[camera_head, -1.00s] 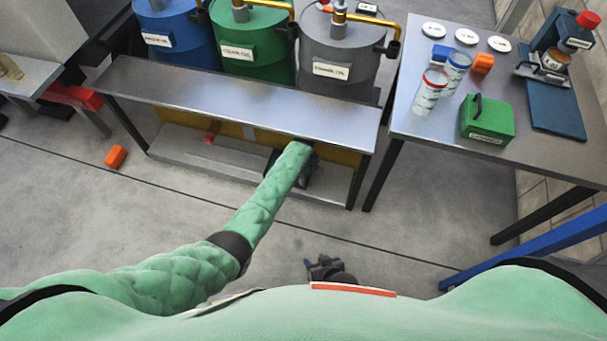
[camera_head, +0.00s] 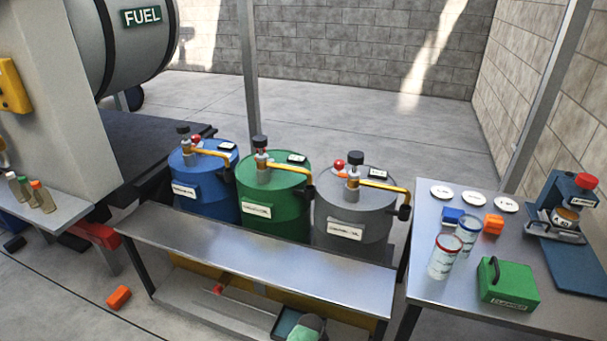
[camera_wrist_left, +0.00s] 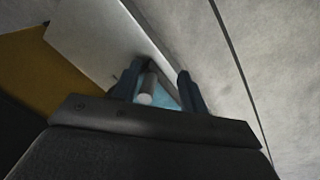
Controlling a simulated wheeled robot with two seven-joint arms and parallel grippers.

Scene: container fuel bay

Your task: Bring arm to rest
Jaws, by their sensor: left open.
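I cannot tell whether the cylinder touches a finger. My right gripper is not in view.
The metal bench (camera_head: 265,246) stands over the low shelf (camera_head: 235,312). Behind it are blue (camera_head: 208,208), green (camera_head: 275,215) and grey (camera_head: 345,250) drums. The right table (camera_head: 430,288) holds a green box (camera_head: 508,285) and clear containers. An orange block (camera_head: 118,297) lies on the floor.

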